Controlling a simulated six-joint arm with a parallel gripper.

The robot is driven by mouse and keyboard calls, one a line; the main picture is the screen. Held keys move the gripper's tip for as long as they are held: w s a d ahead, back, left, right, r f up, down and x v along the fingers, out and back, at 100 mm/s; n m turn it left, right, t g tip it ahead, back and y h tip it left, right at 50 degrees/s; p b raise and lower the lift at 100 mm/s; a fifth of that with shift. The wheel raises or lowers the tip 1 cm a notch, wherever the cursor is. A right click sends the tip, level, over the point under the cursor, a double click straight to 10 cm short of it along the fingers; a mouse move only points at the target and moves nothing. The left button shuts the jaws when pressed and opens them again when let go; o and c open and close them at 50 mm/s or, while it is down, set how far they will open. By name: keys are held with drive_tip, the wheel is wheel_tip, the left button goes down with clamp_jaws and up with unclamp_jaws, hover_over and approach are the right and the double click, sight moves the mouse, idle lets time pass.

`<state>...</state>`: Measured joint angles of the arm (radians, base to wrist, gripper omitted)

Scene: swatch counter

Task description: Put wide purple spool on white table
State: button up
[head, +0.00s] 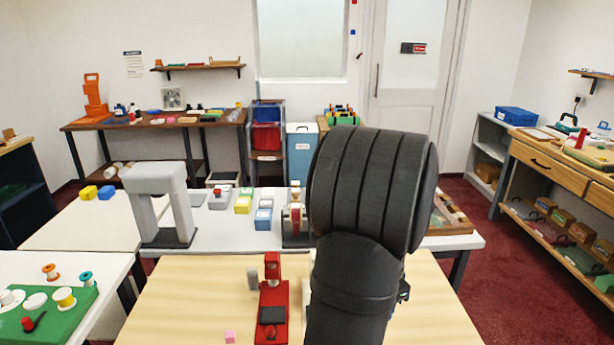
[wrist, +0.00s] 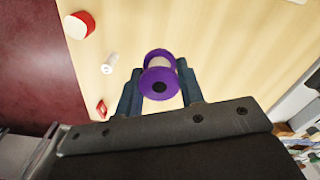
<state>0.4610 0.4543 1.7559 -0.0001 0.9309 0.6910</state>
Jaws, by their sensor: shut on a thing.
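The wide purple spool (wrist: 148,81) is between the two fingers of my gripper (wrist: 160,90) in the wrist view. The gripper is shut on it, with one finger on each side. Both flanges show, with a pale core between them. Pale wood lies beneath; I cannot tell the gap. In the head view my dark arm hides the gripper and the spool. White-topped tables stand at the front left (head: 25,262), behind it on the left (head: 75,228) and in the middle (head: 225,240); I cannot tell which is the task's white table.
On the front-left table, a green mat (head: 62,318) holds several spools. A grey arch (head: 155,180) stands at the middle table's left end. The left rear table is mostly clear.

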drive_tip(key=w+a+f+n, duration=0.1)
drive_tip(key=w+a+n, duration=0.4)
drive_tip(key=a, duration=0.5)
drive_tip(key=w+a+f+n, duration=0.1)
drive_tip(key=w+a+n, duration=0.4)
drive_tip(key=a+n, duration=0.3)
drive_tip(key=shift+a+f, duration=0.3)
drive_tip(key=shift+a, duration=0.95)
drive_tip(key=s+d+r+m, duration=0.1)
drive_tip(key=s+d+r, duration=0.1)
drive_tip(key=s+d, duration=0.75)
drive_tip(key=s+d+r+m, duration=0.1)
drive_tip(key=s+d, duration=0.5)
drive_tip(key=d, duration=0.7)
drive_tip(key=w+a+f, duration=0.2)
drive_tip(key=w, duration=0.1)
drive_tip(key=w+a+f, duration=0.2)
drive_tip(key=w+a, duration=0.1)
drive_tip(key=w+a+f, duration=0.2)
drive_tip(key=w, duration=0.1)
drive_tip(key=shift+a+f, duration=0.2)
drive_tip(key=shift+f, duration=2.2)
drive_tip(key=shift+f, duration=0.2)
